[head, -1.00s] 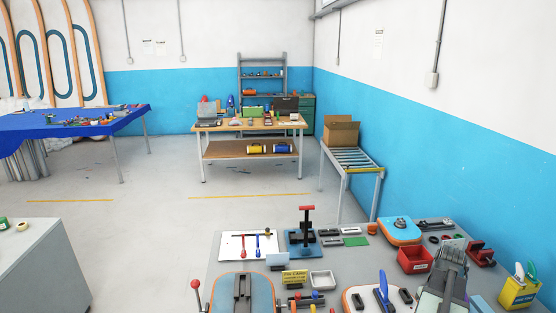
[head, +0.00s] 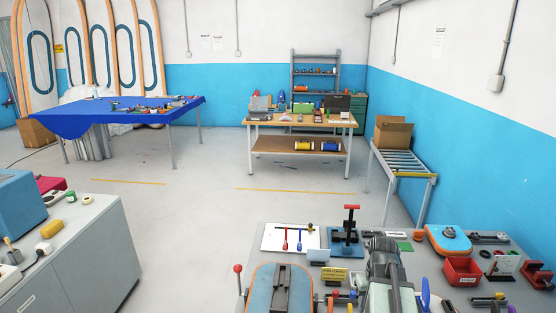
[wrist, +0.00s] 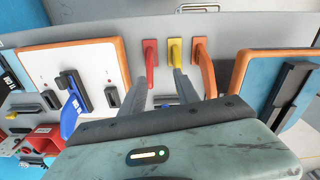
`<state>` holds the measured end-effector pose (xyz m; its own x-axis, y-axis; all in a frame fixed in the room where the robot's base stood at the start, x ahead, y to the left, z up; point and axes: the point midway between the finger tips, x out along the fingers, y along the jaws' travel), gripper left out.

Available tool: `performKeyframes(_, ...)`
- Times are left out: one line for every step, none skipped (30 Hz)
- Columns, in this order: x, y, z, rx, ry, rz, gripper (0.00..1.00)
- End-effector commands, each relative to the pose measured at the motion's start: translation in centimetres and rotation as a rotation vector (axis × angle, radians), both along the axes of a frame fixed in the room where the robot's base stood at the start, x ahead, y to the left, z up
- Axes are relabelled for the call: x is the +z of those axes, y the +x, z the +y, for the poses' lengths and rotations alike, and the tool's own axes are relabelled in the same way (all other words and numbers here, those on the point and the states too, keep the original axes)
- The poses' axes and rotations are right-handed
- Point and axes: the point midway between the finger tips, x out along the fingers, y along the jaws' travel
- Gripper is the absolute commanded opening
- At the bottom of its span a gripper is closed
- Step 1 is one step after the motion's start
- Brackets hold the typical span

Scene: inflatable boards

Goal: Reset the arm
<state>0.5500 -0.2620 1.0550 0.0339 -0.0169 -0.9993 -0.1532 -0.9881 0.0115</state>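My arm (head: 388,285) rises from the bottom edge of the head view, over the grey workbench (head: 265,245). In the wrist view my gripper (wrist: 159,78) has two dark fingers apart with nothing held between them. Red (wrist: 150,60), yellow (wrist: 174,52) and orange-red (wrist: 200,55) handles lie beyond the fingertips. I cannot tell whether the fingers touch anything there.
On the bench are an orange-edged blue board (head: 265,290), a red-handled press (head: 348,230), a white tray (head: 280,238) and a red bin (head: 462,271). A grey cabinet (head: 100,250) stands at left. Open floor (head: 200,230) lies between.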

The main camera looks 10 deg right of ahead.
Motion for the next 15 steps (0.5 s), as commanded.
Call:
performKeyframes(0.0,1.5,4.1,0.034,0.0,-0.005,0.38)
performKeyframes(0.0,2.2,6.2,0.047,-0.001,-0.007,0.38)
performKeyframes(0.0,3.0,8.8,0.061,0.0,-0.011,0.38)
performKeyframes(0.0,3.4,10.7,0.071,0.0,-0.013,0.38)
performKeyframes(0.0,3.8,12.5,0.081,0.001,-0.016,0.38)
performKeyframes(0.0,4.2,14.7,0.093,0.002,-0.019,0.38)
performKeyframes(0.0,4.4,16.3,0.104,0.002,-0.021,0.38)
performKeyframes(0.0,4.6,17.8,0.111,0.003,-0.024,0.38)
performKeyframes(0.0,4.8,19.8,0.122,0.005,-0.027,0.38)
performKeyframes(0.0,4.8,21.2,0.131,0.005,-0.029,0.38)
performKeyframes(0.1,4.9,22.6,0.138,0.006,-0.031,0.38)
performKeyframes(0.1,4.9,24.5,0.149,0.008,-0.033,0.38)
performKeyframes(0.1,4.8,25.8,0.157,0.009,-0.035,0.38)
performKeyframes(0.1,4.7,27.1,0.164,0.01,-0.037,0.38)
performKeyframes(-2.2,4.4,26.8,0.156,0.009,-0.027,0.38)
